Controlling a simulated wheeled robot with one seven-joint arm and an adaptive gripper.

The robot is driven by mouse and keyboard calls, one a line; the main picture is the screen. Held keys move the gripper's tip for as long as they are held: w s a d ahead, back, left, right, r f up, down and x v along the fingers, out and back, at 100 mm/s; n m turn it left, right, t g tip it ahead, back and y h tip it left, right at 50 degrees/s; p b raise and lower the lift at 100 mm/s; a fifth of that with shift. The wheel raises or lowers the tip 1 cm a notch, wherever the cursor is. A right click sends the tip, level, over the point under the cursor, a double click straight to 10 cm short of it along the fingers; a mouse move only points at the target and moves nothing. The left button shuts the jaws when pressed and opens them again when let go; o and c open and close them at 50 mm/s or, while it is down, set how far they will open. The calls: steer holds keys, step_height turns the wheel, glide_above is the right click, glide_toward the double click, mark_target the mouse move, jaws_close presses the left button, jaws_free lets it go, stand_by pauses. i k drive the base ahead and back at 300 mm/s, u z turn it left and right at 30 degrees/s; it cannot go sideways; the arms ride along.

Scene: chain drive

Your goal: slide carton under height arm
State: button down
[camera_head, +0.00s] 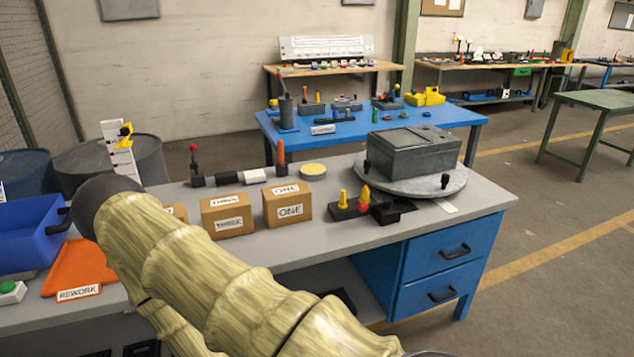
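A brown carton labelled ONE (287,204) stands on the grey workbench, right of a brown carton labelled THREE (227,215). A third carton (177,211) shows only a small part behind my arm. A white upright post (119,158) with a yellow piece (125,131) on it stands at the back left of the bench; it looks like the height arm's gauge. Its lower part is hidden by my arm. My arm, in a ribbed yellowish cover, crosses the lower left of the view. My gripper is not visible.
A blue bin (30,232) and an orange REWORK tray (78,268) are at the left. A grey box (414,150) sits on a round turntable (452,186) at the right. Bare bench lies in front of the cartons.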

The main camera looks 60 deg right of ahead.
mark_target(287, 203)
steer(key=z, duration=1.2)
